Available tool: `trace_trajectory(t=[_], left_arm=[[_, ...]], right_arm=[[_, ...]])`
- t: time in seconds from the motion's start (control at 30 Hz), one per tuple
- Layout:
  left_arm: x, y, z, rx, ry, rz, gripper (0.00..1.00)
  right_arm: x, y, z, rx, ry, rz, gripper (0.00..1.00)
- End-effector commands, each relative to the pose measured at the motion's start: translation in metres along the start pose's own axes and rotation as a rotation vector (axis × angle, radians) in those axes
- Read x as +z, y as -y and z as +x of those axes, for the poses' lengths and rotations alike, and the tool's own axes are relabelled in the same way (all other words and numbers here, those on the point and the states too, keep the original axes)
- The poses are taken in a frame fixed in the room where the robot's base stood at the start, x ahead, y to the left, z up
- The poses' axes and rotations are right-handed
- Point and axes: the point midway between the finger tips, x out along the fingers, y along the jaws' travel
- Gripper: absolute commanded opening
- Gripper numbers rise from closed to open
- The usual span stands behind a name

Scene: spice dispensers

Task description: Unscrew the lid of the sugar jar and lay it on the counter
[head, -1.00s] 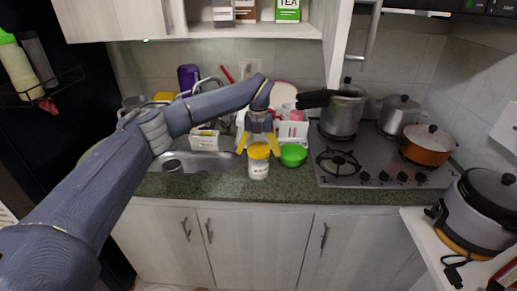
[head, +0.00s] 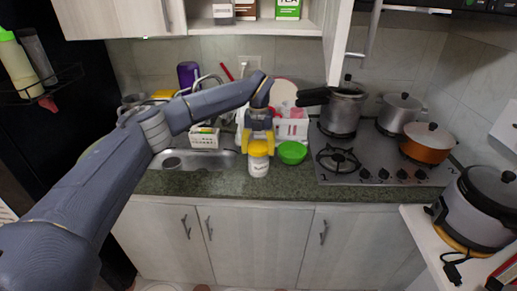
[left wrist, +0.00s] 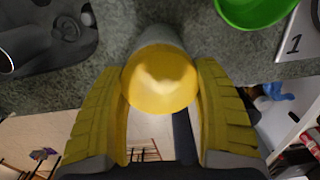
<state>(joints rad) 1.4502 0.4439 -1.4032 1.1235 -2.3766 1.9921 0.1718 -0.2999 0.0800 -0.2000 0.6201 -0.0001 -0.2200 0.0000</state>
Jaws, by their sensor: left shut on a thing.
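The sugar jar (head: 258,166) is a white jar standing upright on the dark green counter (head: 210,184), just left of a green bowl (head: 293,152). Its yellow lid (head: 258,148) is on top. My left gripper (head: 258,146) comes down from above and is shut on the lid, with a yellow finger on each side. In the left wrist view the round yellow lid (left wrist: 160,82) sits between my two ribbed yellow fingers (left wrist: 160,95), and a bit of the jar shows beyond it. My right gripper is in neither view.
A sink (head: 180,161) lies to the left, a stove (head: 370,160) with several pots to the right. A white rack (head: 291,130) and a white box (head: 204,138) stand behind. The front counter strip beside the jar is clear.

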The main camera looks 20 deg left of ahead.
Motion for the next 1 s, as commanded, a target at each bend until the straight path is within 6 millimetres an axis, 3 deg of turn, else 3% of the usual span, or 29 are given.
trace_trajectory(t=[0.17, 0.7, 1.0], left_arm=[[0.0004, -0.0001, -0.0006, 0.0, 0.001, -0.048, 0.36], [0.0008, 0.0005, -0.0016, -0.001, 0.002, -0.614, 0.35], [0.0008, 0.0006, -0.0019, -0.001, 0.002, -0.795, 0.35]], right_arm=[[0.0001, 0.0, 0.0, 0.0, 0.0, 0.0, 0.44], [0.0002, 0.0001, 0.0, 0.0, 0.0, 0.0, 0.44], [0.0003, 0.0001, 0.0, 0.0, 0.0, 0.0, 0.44]])
